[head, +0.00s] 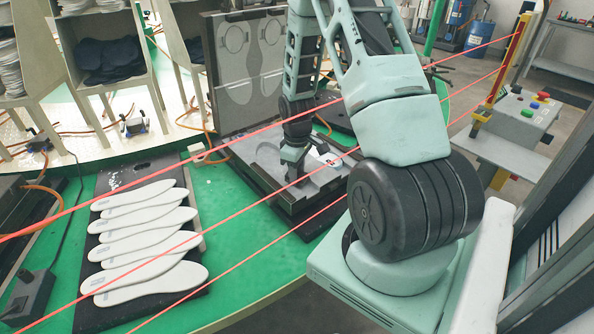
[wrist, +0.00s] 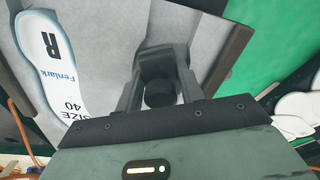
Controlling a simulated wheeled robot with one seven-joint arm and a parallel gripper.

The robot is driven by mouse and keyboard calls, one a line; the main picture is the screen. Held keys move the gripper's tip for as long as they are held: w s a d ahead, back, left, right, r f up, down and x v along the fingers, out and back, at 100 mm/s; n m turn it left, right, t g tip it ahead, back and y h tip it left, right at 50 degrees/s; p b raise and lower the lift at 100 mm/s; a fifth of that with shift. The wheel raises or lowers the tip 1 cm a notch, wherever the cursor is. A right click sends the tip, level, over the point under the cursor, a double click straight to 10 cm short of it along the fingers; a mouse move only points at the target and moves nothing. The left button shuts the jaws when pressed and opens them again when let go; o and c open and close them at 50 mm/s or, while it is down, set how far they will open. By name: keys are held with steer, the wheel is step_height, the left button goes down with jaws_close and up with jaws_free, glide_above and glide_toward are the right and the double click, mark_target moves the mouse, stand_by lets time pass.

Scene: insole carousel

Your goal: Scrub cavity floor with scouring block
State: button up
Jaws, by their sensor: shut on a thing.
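My gripper (head: 293,158) reaches down over the open lower mould half (head: 262,162) in the head view. In the wrist view my gripper (wrist: 160,88) is shut on a small dark block (wrist: 160,96), probably the scouring block, mostly hidden between the fingers. Below it is the light grey mould face (wrist: 205,35). I cannot tell whether the block touches the floor, and the cavity under my gripper is largely hidden.
The upright mould lid (head: 245,70) stands behind the lower half. Several white insoles (head: 150,240) lie on a dark board (head: 90,312) at left on the green table (head: 235,235). Red light beams (head: 225,217) cross in front. A control box (head: 515,112) stands at right.

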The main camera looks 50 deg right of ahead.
mark_target(279, 168)
steer(key=shift+f, duration=0.35)
steer(key=shift+w, duration=0.1)
steer(key=shift+w+d+r, duration=0.1)
steer(key=shift+w+d, duration=0.1)
steer(key=shift+w, duration=0.45)
steer(key=shift+w+d, duration=0.15)
steer(key=shift+w, duration=0.5)
steer(key=shift+w+d, duration=0.25)
steer(key=shift+w, duration=0.75)
steer(key=shift+w+d, duration=0.2)
steer(key=shift+w, duration=0.85)
steer(key=shift+w+d, duration=0.25)
steer(key=shift+w, duration=0.75)
steer(key=shift+f, duration=0.2)
steer(key=shift+s+a+r+p, duration=0.1)
steer(key=shift+s+a+p, duration=0.15)
steer(key=shift+s, duration=0.65)
steer(key=shift+s+a+f+p, duration=0.1)
steer(key=shift+s+a+p, duration=0.15)
steer(key=shift+s, duration=0.7)
steer(key=shift+s+a+r+p, duration=0.15)
steer(key=shift+s+p, duration=0.15)
steer(key=shift+s, duration=0.6)
steer(key=shift+s+a+f, duration=0.15)
steer(key=shift+s+a, duration=0.1)
steer(key=shift+s, duration=0.65)
steer(key=shift+s+a+f, duration=0.1)
steer(key=shift+s+a, duration=0.1)
steer(key=shift+s, duration=0.7)
